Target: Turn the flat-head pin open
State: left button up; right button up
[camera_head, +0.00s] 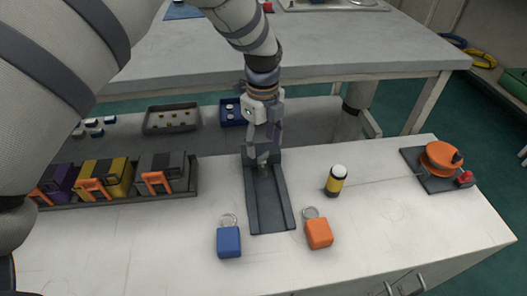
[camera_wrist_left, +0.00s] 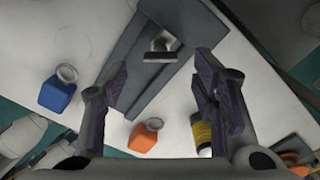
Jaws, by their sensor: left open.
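A dark grey panel (camera_head: 268,205) with raised side edges lies on the white bench top, and it also fills the upper middle of the wrist view (camera_wrist_left: 150,86). A small light-metal flat-head pin (camera_wrist_left: 161,46) stands near the panel's far end. In the head view the pin (camera_head: 263,160) is small and partly crowded by the fingers. My left gripper (camera_head: 263,143) comes down from above over that end. In the wrist view its two fingers (camera_wrist_left: 161,78) are open with nothing between them, and the pin shows beyond the tips. I cannot tell the pin's turn angle.
A blue block (camera_head: 229,241) and an orange block (camera_head: 318,233), each with a ring, lie near the panel. A yellow-black cylinder (camera_head: 335,181) stands right. An orange reel (camera_head: 440,158) sits far right. A rack of cases (camera_head: 150,199) is at left. The front bench is mostly clear.

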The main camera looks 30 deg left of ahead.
aim_at(263, 155)
pick_arm(q)
notch_tip(263, 155, down, 4)
jog(key=shift+f, duration=0.1)
